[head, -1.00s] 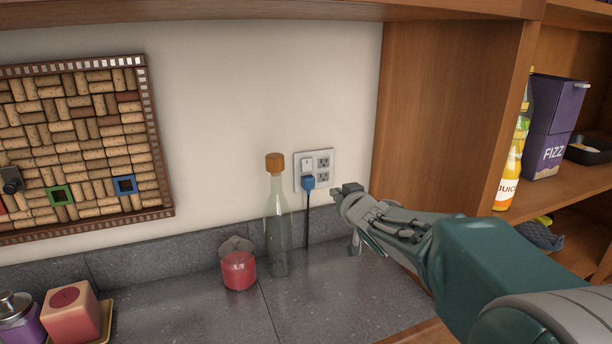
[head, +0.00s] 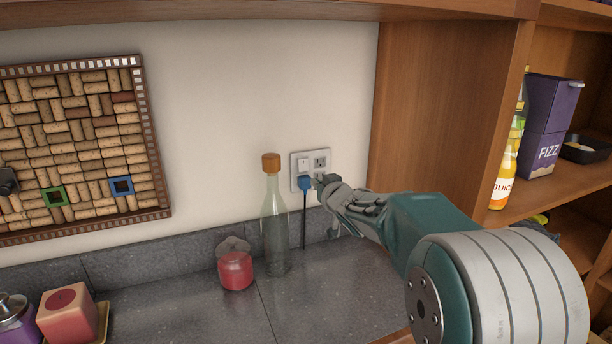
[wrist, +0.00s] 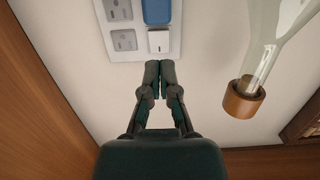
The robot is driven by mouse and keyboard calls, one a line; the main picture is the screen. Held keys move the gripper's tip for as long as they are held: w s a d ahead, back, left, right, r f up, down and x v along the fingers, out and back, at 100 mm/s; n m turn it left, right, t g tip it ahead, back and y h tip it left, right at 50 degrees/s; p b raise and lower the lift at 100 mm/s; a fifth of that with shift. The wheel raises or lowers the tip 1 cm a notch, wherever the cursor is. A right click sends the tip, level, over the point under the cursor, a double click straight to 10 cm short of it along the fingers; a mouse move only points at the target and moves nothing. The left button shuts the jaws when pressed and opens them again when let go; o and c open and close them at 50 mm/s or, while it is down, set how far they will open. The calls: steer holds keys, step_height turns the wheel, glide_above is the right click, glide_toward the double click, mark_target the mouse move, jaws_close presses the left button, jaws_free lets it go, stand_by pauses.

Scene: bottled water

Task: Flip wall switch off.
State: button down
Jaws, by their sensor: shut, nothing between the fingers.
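The wall switch (head: 304,163) is a small white rocker at the upper left of a wall plate (head: 294,172). In the wrist view, where the scene appears inverted, the switch (wrist: 159,42) sits just beyond my fingertips. My gripper (head: 322,180) is at the lower right of the plate in the head view and covers part of it. In the wrist view my gripper (wrist: 159,66) has its fingers together and empty, close to the switch. I cannot tell whether they touch the wall.
A blue plug (head: 305,183) with a dark cord is in the plate beside the switch. A glass bottle with a cork (head: 272,220) stands to the left, near a red jar (head: 236,271). A wooden cabinet side (head: 440,110) bounds the right. Wall above the plate is clear.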

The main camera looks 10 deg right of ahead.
mark_target(302, 172)
steer(key=x, duration=0.7)
steer(key=shift+w, duration=0.35)
steer(key=shift+w+a+f, duration=0.1)
steer(key=shift+w+f, duration=0.05)
steer(key=shift+w, duration=0.1)
steer(key=v, duration=1.2)
